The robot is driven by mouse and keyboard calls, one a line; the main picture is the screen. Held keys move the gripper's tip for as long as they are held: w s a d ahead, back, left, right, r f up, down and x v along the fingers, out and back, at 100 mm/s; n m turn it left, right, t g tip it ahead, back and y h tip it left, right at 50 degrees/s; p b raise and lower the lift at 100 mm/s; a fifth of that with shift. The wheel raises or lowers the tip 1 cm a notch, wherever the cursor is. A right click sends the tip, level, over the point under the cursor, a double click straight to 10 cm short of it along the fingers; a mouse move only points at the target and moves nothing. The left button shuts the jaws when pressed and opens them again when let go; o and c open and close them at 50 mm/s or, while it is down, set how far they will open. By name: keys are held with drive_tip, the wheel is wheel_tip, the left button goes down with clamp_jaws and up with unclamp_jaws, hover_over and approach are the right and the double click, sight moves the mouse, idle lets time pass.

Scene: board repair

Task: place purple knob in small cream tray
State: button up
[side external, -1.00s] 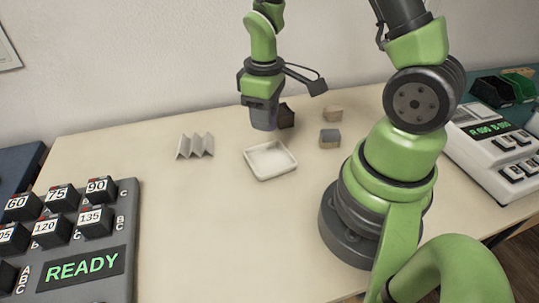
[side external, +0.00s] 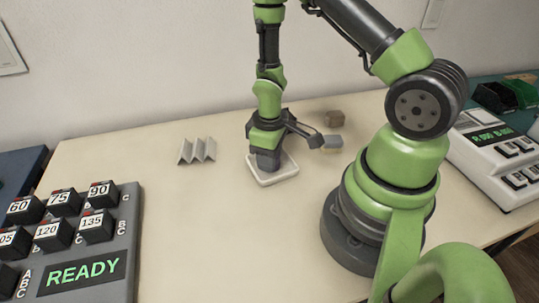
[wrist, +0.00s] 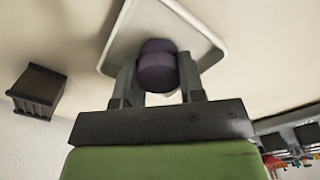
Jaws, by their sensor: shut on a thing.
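The small cream tray (side external: 288,174) lies on the table, and its rim also shows in the wrist view (wrist: 190,17). My gripper (wrist: 157,82) is shut on the purple knob (wrist: 157,72), with one finger on either side of it. In the side view my gripper (side external: 268,168) points down over the tray, with its fingertips at or inside the rim. The knob is hidden there. I cannot tell whether the knob touches the tray floor.
A dark ribbed block (wrist: 38,90) stands beside the tray. A brown block (side external: 335,118) and a grey-topped block (side external: 333,141) are right of the tray. A grey zigzag piece (side external: 197,150) stands to the left. The table's front middle is clear.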

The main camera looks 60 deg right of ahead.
drive_tip(key=shift+f, duration=0.1)
drive_tip(key=o, duration=0.6)
drive_tip(key=s+a+r+m+t, duration=0.1)
drive_tip(key=a+r+m+t, duration=0.1)
drive_tip(key=r, duration=1)
drive_tip(key=s+a+r+m+t, duration=0.1)
drive_tip(key=a+r+t, duration=0.15)
drive_tip(key=r, duration=0.95)
drive_tip(key=s+a+r+m+t, duration=0.1)
drive_tip(key=s+r, duration=0.1)
drive_tip(key=s+a+r+m+y, duration=0.1)
drive_tip(key=s+a+r, duration=0.1)
drive_tip(key=s, duration=0.1)
drive_tip(key=s+a+r+t+y, duration=0.1)
drive_tip(key=s+r, duration=0.1)
drive_tip(key=shift+s+a+r+m+t, duration=0.15)
drive_tip(key=shift+s+a+m+t, duration=0.15)
drive_tip(key=shift+m+t, duration=0.1)
